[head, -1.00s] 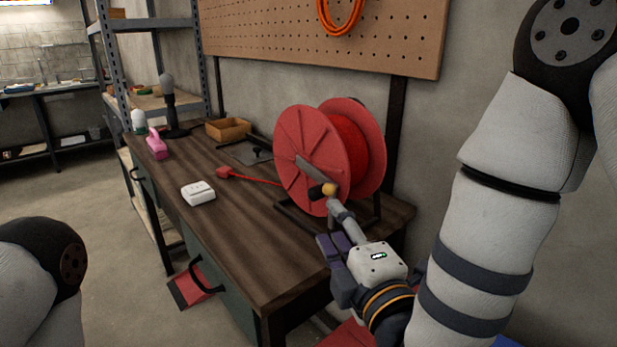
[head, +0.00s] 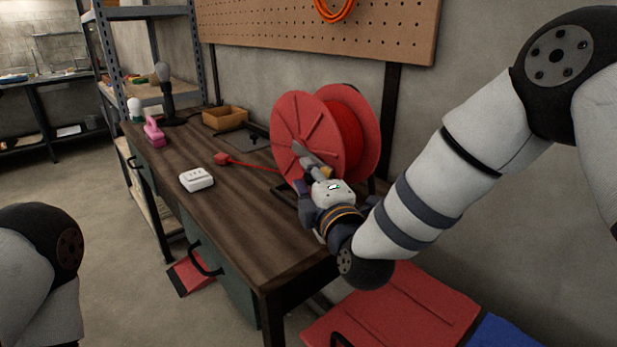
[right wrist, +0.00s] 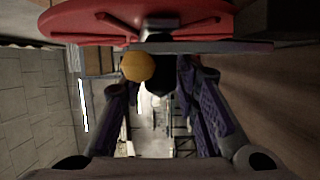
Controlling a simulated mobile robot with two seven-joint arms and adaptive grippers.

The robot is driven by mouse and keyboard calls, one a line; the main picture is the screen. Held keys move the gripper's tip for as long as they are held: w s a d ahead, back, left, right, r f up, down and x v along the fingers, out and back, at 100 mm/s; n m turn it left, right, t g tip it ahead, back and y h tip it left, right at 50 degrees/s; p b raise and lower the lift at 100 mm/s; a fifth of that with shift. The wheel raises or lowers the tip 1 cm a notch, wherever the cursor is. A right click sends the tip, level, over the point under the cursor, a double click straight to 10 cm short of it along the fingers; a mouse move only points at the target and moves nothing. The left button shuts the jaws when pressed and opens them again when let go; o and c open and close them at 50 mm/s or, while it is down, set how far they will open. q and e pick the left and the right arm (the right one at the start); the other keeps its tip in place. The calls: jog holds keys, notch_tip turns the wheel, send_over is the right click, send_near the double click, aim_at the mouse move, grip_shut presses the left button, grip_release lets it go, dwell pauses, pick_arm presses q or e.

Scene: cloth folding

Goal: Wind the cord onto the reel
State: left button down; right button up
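The red cord reel (head: 298,132) stands on its dark frame at the right part of the workbench, with red cord (head: 345,140) wound between its discs. More cord lies on the bench, running left from the reel to a red plug (head: 222,159). My right gripper (head: 312,186) is at the crank (head: 312,158) on the reel's near face. In the right wrist view, its fingers (right wrist: 157,75) are spread on either side of the crank's yellow knob (right wrist: 138,66) and black grip (right wrist: 160,82). A gap shows beside the grip, so the fingers look open. My left gripper is out of view.
A white socket box (head: 196,180), a pink object (head: 154,133), a dark upright stand (head: 166,95) and a brown tray (head: 225,118) are on the workbench (head: 235,215). A pegboard (head: 300,32) hangs behind. A red chest-like object (head: 420,310) stands below right.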

grip_shut()
jog(key=shift+r, duration=0.65)
jog(key=o, duration=0.6)
grip_release()
jog(key=shift+f, duration=0.1)
jog(key=shift+s, duration=0.25)
jog(key=v, duration=1.1)
jog(key=shift+s+d, duration=0.25)
jog(key=shift+s, duration=0.05)
